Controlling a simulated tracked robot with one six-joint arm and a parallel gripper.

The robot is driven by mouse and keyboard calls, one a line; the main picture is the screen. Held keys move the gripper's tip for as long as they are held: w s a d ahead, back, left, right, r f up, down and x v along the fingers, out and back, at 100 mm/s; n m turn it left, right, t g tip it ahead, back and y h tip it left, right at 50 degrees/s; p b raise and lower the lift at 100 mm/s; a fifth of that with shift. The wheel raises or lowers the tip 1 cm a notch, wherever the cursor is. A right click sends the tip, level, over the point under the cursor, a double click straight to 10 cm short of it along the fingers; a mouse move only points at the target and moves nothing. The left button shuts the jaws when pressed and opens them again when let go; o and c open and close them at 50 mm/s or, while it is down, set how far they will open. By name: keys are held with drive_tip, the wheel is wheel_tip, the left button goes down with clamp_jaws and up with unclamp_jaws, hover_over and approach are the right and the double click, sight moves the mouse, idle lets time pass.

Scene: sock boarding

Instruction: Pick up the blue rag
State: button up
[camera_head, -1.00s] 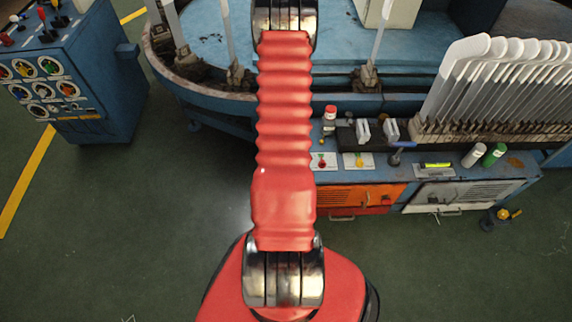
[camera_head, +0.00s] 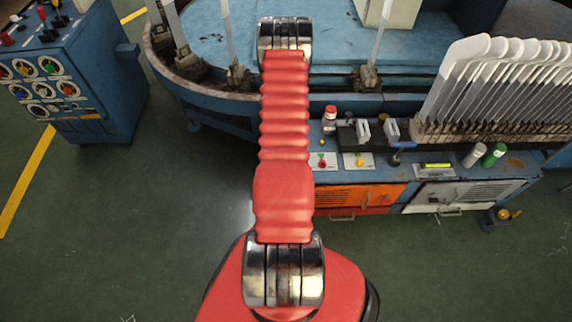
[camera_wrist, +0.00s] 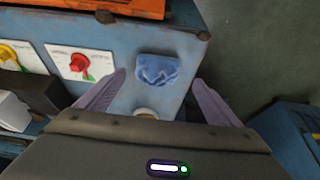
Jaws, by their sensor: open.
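The blue rag (camera_wrist: 157,70) lies crumpled on the blue bench top near its edge in the wrist view. My gripper (camera_wrist: 159,78) is open, with one purple finger on each side of the rag's place in the picture. Nothing is between the fingers that I can see held, and I cannot tell the height above the rag. In the head view the rag and gripper do not show; my red arm covers part of the bench.
A red knob (camera_wrist: 80,63) and a yellow knob (camera_wrist: 8,53) sit on plates left of the rag. A pale round thing (camera_wrist: 146,112) is partly hidden by my gripper. A red-capped bottle (camera_head: 330,120) and white boards (camera_head: 490,85) stand on the bench.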

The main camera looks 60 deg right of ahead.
drive_tip(key=shift+x, duration=2.6)
drive_tip(key=shift+d, duration=0.15)
drive_tip(key=c, duration=1.2)
drive_tip(key=shift+r, duration=0.15)
drive_tip(key=shift+r, duration=4.9)
